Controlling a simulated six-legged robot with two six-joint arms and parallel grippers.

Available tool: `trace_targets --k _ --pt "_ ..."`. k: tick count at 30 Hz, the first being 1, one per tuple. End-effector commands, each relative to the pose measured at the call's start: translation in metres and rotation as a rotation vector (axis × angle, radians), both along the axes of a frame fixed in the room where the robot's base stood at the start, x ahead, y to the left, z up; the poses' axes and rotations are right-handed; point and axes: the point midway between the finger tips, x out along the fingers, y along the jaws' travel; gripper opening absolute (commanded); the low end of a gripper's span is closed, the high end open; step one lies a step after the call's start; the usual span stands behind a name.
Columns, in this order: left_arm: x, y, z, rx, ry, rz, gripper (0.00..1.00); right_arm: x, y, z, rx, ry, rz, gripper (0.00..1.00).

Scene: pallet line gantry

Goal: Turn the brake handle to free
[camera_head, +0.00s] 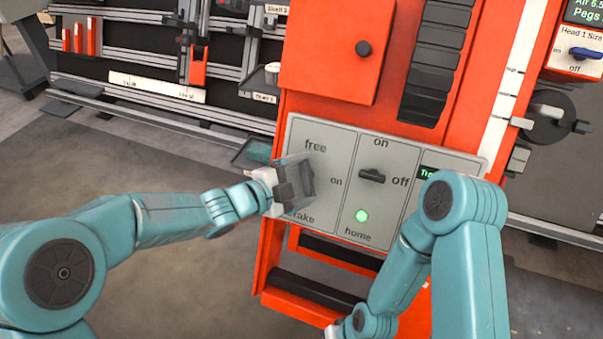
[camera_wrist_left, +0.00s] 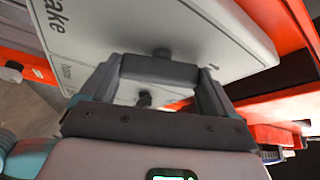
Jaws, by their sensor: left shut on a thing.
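The grey control panel (camera_head: 345,150) on the orange machine has a left section labelled "free" at the top, "on" at the right and "brake" at the bottom. My left gripper (camera_head: 300,181) is at this section, shut on the dark brake handle (camera_head: 308,178). In the left wrist view the handle (camera_wrist_left: 158,69) is a dark bar spanning between the two fingers, with its round hub behind it. In the head view the gripper hides most of the handle, so its exact angle is hard to read. My right arm is low at the right; its gripper is out of view.
Right of the brake section is another dark handle (camera_head: 372,177) with "on" and "off" labels, above a lit green lamp (camera_head: 361,216) marked "home". My right forearm stands in front of the panel's right part. A tool rack (camera_head: 150,60) stands behind at left.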

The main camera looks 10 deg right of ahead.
Motion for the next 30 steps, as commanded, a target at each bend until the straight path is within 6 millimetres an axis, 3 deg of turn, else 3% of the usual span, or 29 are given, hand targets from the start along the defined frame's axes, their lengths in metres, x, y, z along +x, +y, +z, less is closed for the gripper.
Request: trace_targets --k 3,12,30 --pt "0.001 0.0 0.006 0.072 -0.046 -0.045 0.59 0.0 0.0 0.019 0.0 0.0 0.0 0.43" --pt "0.001 0.0 0.005 0.211 -0.139 -0.135 0.59 0.0 0.0 0.043 0.0 0.0 0.0 0.43" --pt "0.001 -0.001 0.002 0.287 -0.192 -0.185 0.59 0.0 0.0 0.054 0.0 0.0 0.0 0.43"
